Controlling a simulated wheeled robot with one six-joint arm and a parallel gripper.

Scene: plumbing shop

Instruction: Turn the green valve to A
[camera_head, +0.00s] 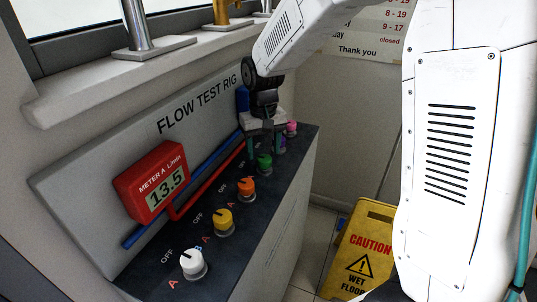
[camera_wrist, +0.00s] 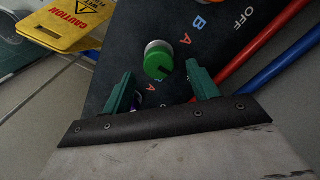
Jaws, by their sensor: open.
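The green valve (camera_head: 264,163) is a round knob on the dark sloping panel, in the row between the orange knob and the purple one. In the wrist view the green valve (camera_wrist: 158,61) sits just ahead of my fingertips, roughly between their lines. My gripper (camera_head: 264,146) is above and close to the knob, its two green fingers apart. In the wrist view my gripper (camera_wrist: 160,75) is open with nothing held. I see no clear contact with the knob. Letters A and B are printed near it, but which mark its pointer faces is unclear.
The red meter (camera_head: 152,181) reads 13.5. The orange knob (camera_head: 246,187), yellow knob (camera_head: 223,221) and white knob (camera_head: 193,264) stand nearer along the panel; a pink knob (camera_head: 291,128) is farther. Blue and red pipes run behind. A yellow wet-floor sign (camera_head: 364,250) stands right.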

